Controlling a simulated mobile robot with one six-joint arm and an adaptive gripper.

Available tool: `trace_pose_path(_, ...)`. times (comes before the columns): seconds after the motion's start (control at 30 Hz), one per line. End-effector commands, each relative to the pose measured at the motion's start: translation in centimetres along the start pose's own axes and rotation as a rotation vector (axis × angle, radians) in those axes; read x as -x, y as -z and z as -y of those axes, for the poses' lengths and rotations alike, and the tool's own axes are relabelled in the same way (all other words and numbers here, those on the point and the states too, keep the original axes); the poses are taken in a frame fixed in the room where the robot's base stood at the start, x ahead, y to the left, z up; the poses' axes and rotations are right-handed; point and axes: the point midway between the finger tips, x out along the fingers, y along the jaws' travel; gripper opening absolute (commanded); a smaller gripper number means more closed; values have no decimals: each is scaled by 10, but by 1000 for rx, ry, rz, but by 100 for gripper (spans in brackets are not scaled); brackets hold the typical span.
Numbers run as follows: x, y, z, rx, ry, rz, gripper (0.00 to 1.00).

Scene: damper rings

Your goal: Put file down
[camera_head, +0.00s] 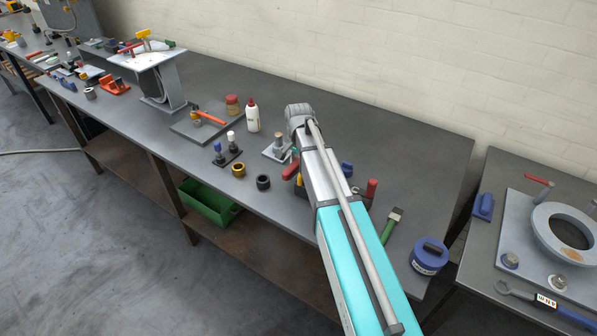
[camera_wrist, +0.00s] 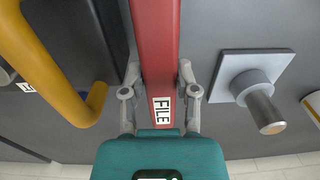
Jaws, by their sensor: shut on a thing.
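The file (camera_wrist: 160,45) is a red bar with a white FILE label, running from the top of the wrist view down between my fingers. My gripper (camera_wrist: 160,80) is shut on it, one grey finger on each side. In the head view a red end, apparently the file (camera_head: 290,172), shows just left of my arm over the bench (camera_head: 340,110). My arm hides the gripper and the rest of the file there. I cannot tell whether the file touches the bench top.
In the wrist view a yellow handle (camera_wrist: 45,55) is close on the left, and a grey plate with a peg (camera_wrist: 250,85) is on the right. In the head view a white bottle (camera_head: 252,116), a black ring (camera_head: 263,182) and a green-handled tool (camera_head: 391,226) are nearby. The bench's back right is clear.

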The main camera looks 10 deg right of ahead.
Motion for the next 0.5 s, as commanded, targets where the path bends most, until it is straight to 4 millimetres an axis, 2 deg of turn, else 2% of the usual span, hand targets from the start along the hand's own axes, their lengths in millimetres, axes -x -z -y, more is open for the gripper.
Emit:
trace_pose_path(0.33, -1, 1, 0, 0, 0, 0, 1)
trace_pose_path(0.5, -11, 7, 3, -1, 0, 0, 1)
